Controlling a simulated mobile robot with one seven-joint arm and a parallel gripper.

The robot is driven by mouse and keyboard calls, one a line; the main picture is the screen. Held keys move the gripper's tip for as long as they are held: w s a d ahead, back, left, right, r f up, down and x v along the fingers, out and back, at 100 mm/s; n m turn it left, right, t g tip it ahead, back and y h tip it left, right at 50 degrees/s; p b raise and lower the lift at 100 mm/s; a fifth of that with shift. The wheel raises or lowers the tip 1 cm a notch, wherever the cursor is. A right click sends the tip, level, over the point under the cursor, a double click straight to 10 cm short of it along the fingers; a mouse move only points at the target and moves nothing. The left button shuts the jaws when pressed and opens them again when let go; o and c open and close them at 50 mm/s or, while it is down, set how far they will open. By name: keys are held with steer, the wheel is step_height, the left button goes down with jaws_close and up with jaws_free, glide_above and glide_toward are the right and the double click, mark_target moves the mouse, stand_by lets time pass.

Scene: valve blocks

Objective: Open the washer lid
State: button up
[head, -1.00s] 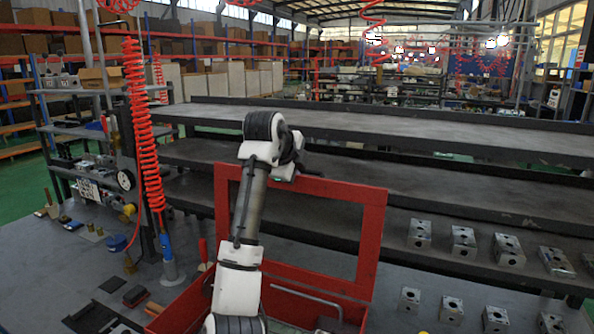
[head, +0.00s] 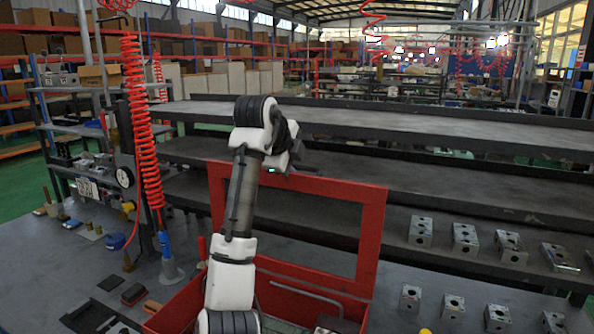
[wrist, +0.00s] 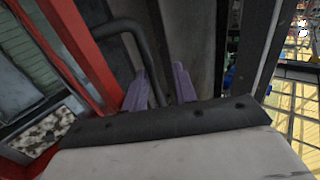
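The washer is a red box (head: 185,312) low in the head view, partly hidden by my arm. Its lid, a red frame with a large window (head: 372,235), stands raised and steeply tilted at the box's back edge. My gripper (head: 312,172) is at the lid's top edge in the head view, its fingers small and hard to make out. In the wrist view my gripper (wrist: 161,85) shows two purple fingers spread apart. A dark curved bar (wrist: 145,48) runs down between or just behind them; contact cannot be told. The red frame (wrist: 85,50) lies left of the fingers.
Dark shelves (head: 420,190) stand close behind the lid. Several metal valve blocks (head: 465,240) sit at the right. A red coiled hose (head: 140,120) hangs at the left. Small parts and dark pads (head: 88,316) lie on the grey table at the left.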

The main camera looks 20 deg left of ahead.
steer(key=b+v, duration=0.2)
steer(key=v, duration=0.9)
steer(key=shift+r, duration=0.15)
